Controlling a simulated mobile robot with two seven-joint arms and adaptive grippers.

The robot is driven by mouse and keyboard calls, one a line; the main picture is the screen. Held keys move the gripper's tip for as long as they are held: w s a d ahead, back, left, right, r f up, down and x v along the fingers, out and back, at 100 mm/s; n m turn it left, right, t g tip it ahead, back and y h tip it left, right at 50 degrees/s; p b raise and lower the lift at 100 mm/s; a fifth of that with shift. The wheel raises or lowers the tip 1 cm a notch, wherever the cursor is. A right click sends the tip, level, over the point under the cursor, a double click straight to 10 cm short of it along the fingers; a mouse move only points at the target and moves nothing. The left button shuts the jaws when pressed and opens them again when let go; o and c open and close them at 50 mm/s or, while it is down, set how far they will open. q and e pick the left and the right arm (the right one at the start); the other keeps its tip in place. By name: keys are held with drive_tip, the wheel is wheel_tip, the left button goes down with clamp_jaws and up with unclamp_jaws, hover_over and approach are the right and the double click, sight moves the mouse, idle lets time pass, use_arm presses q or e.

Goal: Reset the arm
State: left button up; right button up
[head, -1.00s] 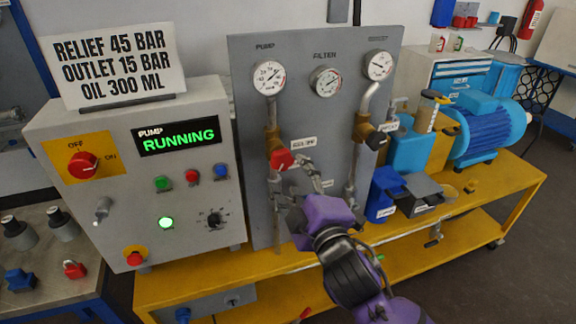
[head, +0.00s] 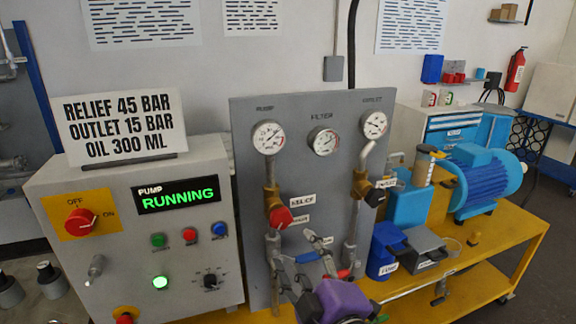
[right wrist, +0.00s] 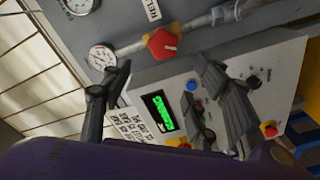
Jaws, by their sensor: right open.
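My right gripper (head: 291,238) is in front of the lower part of the grey gauge panel (head: 330,185). It is open, with its two fingers spread and nothing between them. Its purple wrist shows at the bottom of the head view. The red relief knob (head: 280,217) is just above the fingertips; I cannot tell the gap in depth. In the right wrist view the open fingers (right wrist: 160,66) show with the red knob (right wrist: 162,44) beyond them. My left gripper is not in view.
The control box (head: 125,240) with its lit RUNNING display (head: 178,194) stands left of the panel. Blue and grey containers (head: 383,250) and a blue motor (head: 487,185) stand on the yellow bench (head: 500,255) at right.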

drive_tip(key=s+d+f+m+g+h, duration=0.15)
drive_tip(key=d+f+m, duration=0.3)
drive_tip(key=f, duration=0.65)
drive_tip(key=s+d+f+m+g+h, duration=0.1)
drive_tip(key=s+d+f+m+g, duration=0.3)
drive_tip(key=f, duration=0.8)
drive_tip(key=s+d+f+m+g+h, duration=0.1)
drive_tip(key=s+d+f+m, duration=0.2)
drive_tip(key=s+f, duration=0.5)
drive_tip(key=s+d+f+m+g+h, duration=0.1)
drive_tip(key=s+d+f+m+h, duration=0.1)
drive_tip(key=s+f, duration=0.7)
drive_tip(key=shift+s+d+f+m+g, duration=0.35)
drive_tip(key=shift+s+d+m, duration=0.15)
drive_tip(key=shift+d+m, duration=0.25)
drive_tip(key=shift+r, duration=0.1)
